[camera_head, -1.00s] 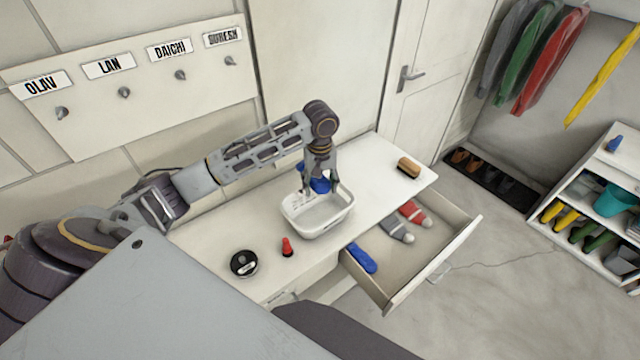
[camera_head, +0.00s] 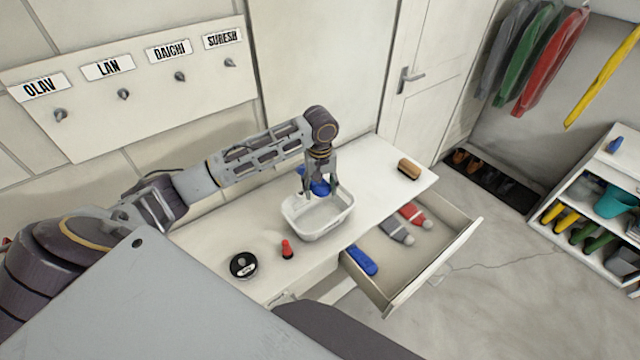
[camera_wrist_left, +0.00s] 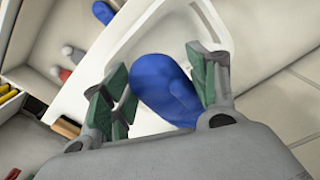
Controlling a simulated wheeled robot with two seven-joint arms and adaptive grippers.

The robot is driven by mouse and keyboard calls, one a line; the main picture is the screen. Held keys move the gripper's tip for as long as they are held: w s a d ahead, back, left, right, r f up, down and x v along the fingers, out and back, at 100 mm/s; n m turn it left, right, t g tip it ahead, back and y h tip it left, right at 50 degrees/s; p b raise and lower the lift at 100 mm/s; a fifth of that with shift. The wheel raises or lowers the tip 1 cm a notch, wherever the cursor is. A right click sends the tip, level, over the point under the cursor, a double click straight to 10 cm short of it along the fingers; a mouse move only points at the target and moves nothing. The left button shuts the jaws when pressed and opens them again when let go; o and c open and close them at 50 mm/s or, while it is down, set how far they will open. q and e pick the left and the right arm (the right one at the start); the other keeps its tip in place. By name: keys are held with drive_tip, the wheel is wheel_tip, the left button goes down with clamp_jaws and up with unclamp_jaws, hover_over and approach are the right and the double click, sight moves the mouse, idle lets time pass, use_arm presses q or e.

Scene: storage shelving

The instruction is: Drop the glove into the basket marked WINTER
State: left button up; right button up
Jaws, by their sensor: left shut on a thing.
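My left gripper (camera_head: 320,188) is shut on a blue glove (camera_head: 316,183) and holds it over the back part of a white basket (camera_head: 322,226). In the left wrist view the glove (camera_wrist_left: 165,88) sits between the fingers (camera_wrist_left: 165,95), with the white basket (camera_wrist_left: 140,45) behind it. The basket stands on the white cabinet top; I cannot read any marking on it. My right gripper is not in view.
An open drawer (camera_head: 440,270) holds a blue item (camera_head: 361,260), a grey sock (camera_head: 397,230) and a red sock (camera_head: 413,213). A brush (camera_head: 409,169), a black tin (camera_head: 243,265) and a small red-and-black item (camera_head: 287,249) stand on the cabinet top (camera_head: 375,172).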

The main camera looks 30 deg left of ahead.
use_arm(q)
drive_tip(key=shift+f, duration=2.15)
drive_tip(key=o, duration=1.1)
drive_tip(key=shift+r, duration=0.1)
drive_tip(key=shift+r, duration=5.85)
drive_tip(key=shift+f, duration=0.1)
